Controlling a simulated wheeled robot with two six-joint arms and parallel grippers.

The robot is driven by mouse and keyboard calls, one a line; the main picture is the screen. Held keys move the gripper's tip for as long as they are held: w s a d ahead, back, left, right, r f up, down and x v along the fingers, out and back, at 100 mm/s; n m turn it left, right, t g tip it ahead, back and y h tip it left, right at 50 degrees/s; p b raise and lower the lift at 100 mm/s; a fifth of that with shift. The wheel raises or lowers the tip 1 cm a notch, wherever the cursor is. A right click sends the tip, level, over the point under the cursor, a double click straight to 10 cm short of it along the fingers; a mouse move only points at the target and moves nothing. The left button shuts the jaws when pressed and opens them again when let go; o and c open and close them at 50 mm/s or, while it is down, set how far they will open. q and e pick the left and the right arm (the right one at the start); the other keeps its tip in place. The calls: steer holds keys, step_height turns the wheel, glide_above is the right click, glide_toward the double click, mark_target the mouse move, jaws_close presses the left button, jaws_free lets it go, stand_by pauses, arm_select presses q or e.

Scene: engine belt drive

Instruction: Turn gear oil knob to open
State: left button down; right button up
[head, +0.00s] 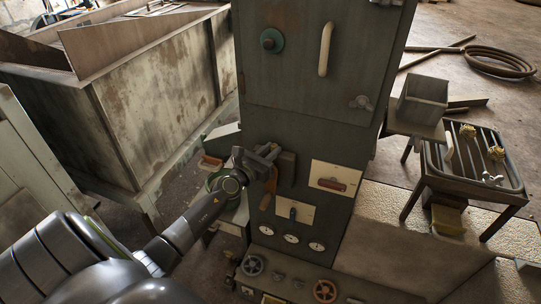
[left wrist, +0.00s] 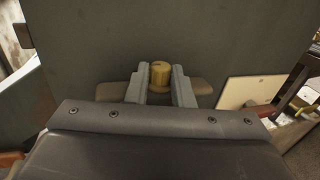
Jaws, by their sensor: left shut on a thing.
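The yellow knob (left wrist: 160,74) sits on the dark green cabinet face in the left wrist view, and I take it as the gear oil knob. My left gripper (left wrist: 159,84) is shut on it, with one grey finger on each side. In the head view my left gripper (head: 270,154) is at the front of the green cabinet (head: 320,110), and the knob is hidden there. Whether the knob stands at open or closed does not show. My right gripper is not in view.
An orange-brown handle (head: 270,188) hangs just below the gripper. Gauges (head: 291,238) and handwheels (head: 252,265) are below. A rusty bin (head: 150,95) stands left.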

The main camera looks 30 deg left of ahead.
arm_select(q)
steer(key=c, duration=1.3)
jaws_free()
steer(key=shift+o, duration=0.2)
steer(key=shift+s, duration=0.55)
steer(key=s+b, duration=0.2)
steer(key=s, duration=1.4)
steer(key=shift+s+a, duration=0.2)
steer(key=shift+a, duration=0.15)
